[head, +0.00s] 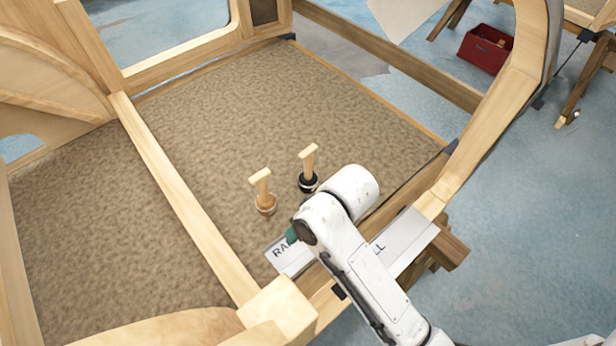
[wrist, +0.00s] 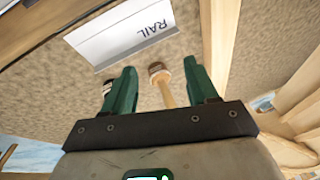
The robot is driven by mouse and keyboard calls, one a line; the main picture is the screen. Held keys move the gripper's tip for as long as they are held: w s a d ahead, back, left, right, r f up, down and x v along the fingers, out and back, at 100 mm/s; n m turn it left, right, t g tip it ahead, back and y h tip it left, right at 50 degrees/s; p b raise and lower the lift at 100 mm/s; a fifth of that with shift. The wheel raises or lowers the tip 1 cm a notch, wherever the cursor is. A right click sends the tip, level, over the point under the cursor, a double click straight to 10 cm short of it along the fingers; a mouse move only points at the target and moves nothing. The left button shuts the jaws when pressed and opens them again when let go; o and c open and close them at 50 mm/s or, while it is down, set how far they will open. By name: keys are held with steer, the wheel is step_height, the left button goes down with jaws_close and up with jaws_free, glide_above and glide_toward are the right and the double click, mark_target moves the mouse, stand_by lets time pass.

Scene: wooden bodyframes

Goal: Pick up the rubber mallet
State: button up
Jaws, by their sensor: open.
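Two mallets stand head-down with handles up on the brown textured floor panel. The mallet with the black head (head: 308,184), which looks like the rubber one, is on the right in the head view. The mallet with the tan head (head: 266,205) is to its left and nearer. My gripper (head: 291,236) is low, in front of both. In the wrist view, my gripper (wrist: 159,67) is open. The tan-headed mallet (wrist: 166,94) shows between its green fingers. A dark piece (wrist: 107,87), probably the black head, shows beside the left finger, mostly hidden. Contact cannot be told.
A white sheet marked RAIL (head: 290,256) lies by the frame's front edge, partly under my arm. A wooden beam (head: 180,195) crosses the panel on the left. A curved wooden post (head: 505,90) rises on the right. The panel behind the mallets is clear.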

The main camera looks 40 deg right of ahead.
steer(key=w+a+r+m+y, duration=0.1)
steer(key=w+a+r, duration=0.1)
steer(key=w, duration=0.8)
step_height(320, 180, up, 2)
steer(key=m+g+h, duration=0.3)
steer(key=m, duration=0.4)
glide_above(309, 153)
steer(key=a, duration=0.1)
steer(key=shift+w+b, duration=0.4)
steer(key=shift+g, duration=0.3)
steer(key=f, duration=0.2)
steer(key=d+f, duration=0.1)
steer(key=f, duration=0.1)
steer(key=shift+s+f, duration=0.1)
steer(key=shift+f, duration=0.25)
steer(key=shift+s+f+p, duration=0.2)
steer(key=shift+f+p, duration=0.15)
steer(key=shift+f, duration=2.7)
jaws_close()
